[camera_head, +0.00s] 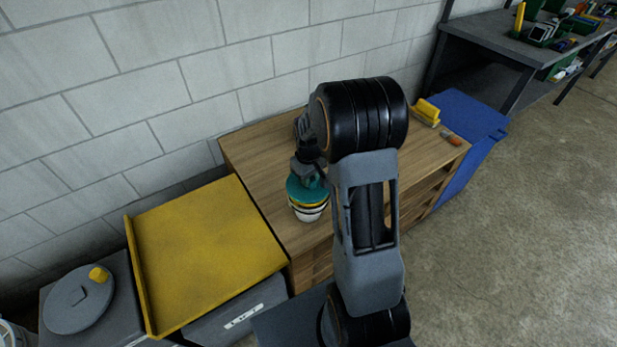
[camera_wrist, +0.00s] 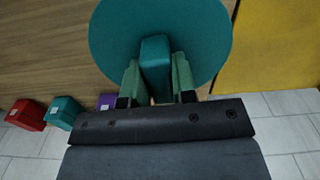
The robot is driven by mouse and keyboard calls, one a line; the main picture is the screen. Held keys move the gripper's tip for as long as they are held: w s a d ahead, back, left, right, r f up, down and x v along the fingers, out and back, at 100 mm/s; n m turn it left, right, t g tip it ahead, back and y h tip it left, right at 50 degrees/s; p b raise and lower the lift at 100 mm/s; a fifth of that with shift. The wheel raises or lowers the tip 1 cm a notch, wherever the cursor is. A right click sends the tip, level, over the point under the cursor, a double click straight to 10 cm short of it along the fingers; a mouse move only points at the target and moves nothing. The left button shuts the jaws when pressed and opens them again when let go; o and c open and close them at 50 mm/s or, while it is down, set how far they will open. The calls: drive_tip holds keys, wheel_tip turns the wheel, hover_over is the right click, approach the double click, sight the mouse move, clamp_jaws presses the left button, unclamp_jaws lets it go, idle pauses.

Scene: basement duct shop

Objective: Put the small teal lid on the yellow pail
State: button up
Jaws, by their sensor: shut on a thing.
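The teal lid (camera_head: 299,190) is a round disc with a block-shaped handle (camera_wrist: 155,52). My gripper (camera_head: 311,176) is shut on that handle, with a finger on each side of it in the wrist view (camera_wrist: 157,88). In the head view the lid is directly above a small pail (camera_head: 309,212) with yellow, dark and white bands, on the wooden cabinet's near left part. The lid hides the pail's top, and I cannot tell whether they touch. In the wrist view the disc fills the upper middle and the pail does not show.
The wooden cabinet top (camera_head: 262,152) is clear left of my arm. A yellow tray-like sheet (camera_head: 205,255) adjoins it at left. A yellow object (camera_head: 427,110) and an orange one (camera_head: 451,139) lie at its right end, beside a blue bin (camera_head: 470,118). A block wall stands behind.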

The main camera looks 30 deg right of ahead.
drive_tip(key=shift+f, duration=0.4)
drive_tip(key=o, duration=0.7)
drive_tip(key=shift+c, duration=0.2)
drive_tip(key=shift+r, duration=0.15)
wheel_tip(320, 180, up, 11)
drive_tip(key=p, duration=0.8)
